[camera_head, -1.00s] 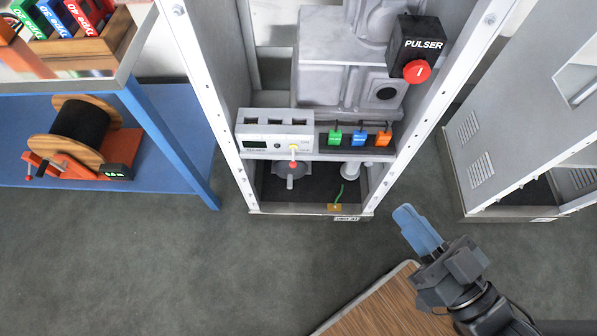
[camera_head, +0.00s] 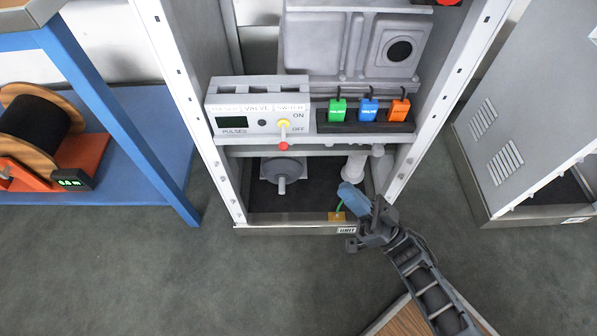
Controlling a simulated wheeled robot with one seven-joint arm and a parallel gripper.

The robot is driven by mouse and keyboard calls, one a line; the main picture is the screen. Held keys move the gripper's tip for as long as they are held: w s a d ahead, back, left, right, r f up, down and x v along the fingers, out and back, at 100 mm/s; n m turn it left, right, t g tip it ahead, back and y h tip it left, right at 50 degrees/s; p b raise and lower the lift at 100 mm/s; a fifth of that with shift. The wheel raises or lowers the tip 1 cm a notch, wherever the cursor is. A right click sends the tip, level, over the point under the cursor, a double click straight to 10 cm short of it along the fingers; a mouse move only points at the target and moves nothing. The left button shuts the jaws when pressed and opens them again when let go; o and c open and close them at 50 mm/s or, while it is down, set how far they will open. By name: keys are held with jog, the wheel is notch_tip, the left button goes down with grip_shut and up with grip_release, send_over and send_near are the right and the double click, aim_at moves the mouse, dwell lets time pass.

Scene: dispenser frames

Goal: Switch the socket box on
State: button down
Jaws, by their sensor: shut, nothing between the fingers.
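The socket box (camera_head: 262,112) is a light grey box on the shelf of the open cabinet. Its front carries a dark green PULSES display, a dark round hole and a switch lever (camera_head: 284,134) with a red tip. The lever hangs down, with OFF marked at its lower right and ON above.
Green, blue and orange plugs (camera_head: 368,110) stand in a dark holder right of the box. A blue bench (camera_head: 135,130) with a cable spool stands left. Another grey cabinet (camera_head: 520,140) stands right. Floor at front left is clear.

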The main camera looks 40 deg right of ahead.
aim_at(287, 149)
jog(key=w+d+f+n+g+y+b, duration=0.2)
jog(key=w+f+y+b, duration=0.2)
jog(key=f+y+b, duration=0.2)
jog(key=shift+w+d+f+n+g+y, duration=0.2)
jog(key=shift+d+f+n+g+y, duration=0.3)
jog(key=shift+f, duration=0.4)
jog(key=shift+a, duration=0.2)
jog(key=x, duration=1.4)
jog(key=shift+s+d+r+p, duration=0.1)
jog(key=shift+r+p, duration=0.1)
jog(key=shift+p, duration=0.1)
jog(key=shift+r+t, duration=0.1)
jog(key=shift+t, duration=0.2)
jog(key=shift+s+r+m+h+p, duration=0.1)
jog(key=shift+s+m+h+p, duration=0.05)
jog(key=shift+m+h+p, duration=0.45)
